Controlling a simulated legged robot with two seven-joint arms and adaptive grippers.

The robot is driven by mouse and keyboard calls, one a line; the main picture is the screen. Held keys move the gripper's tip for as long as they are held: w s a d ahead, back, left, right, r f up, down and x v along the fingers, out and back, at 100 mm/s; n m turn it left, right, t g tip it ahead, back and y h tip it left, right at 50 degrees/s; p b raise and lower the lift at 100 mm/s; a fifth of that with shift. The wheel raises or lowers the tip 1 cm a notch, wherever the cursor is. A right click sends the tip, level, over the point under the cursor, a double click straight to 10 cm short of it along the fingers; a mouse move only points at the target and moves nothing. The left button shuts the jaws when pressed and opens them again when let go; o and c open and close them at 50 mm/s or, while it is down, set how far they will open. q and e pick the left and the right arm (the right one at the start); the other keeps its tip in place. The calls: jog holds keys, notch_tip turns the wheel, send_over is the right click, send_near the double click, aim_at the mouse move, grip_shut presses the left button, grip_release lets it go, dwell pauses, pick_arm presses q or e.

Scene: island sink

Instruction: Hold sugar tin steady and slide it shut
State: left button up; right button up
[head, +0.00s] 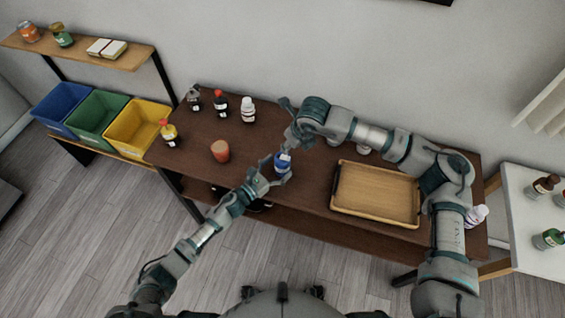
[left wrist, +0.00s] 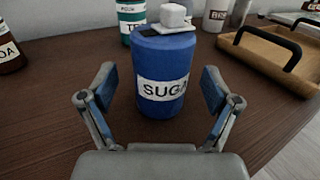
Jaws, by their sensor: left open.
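The blue sugar tin (head: 283,160) stands upright on the dark brown table. In the left wrist view the tin (left wrist: 165,85) shows a white label reading "SUG", cut off at its right. On its top are a white piece with a knob (left wrist: 173,15) and a dark patch (left wrist: 149,32) left of it; I cannot tell whether the patch is an opening. My left gripper (head: 277,169) is open, its fingers on either side of the tin's near side, with gaps visible. My right gripper (head: 291,124) is just above and behind the tin; its fingers are hard to make out.
A wooden tray (head: 375,196) lies to the right. A red cup (head: 220,151) and several bottles (head: 220,104) stand to the left. A green tin (left wrist: 130,18) is behind the sugar tin. Blue, green and yellow bins (head: 138,128) sit on a shelf at far left.

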pick_arm(q)
jog(key=shift+x, duration=1.2)
jog(key=c, duration=1.3)
jog(key=shift+c, duration=0.2)
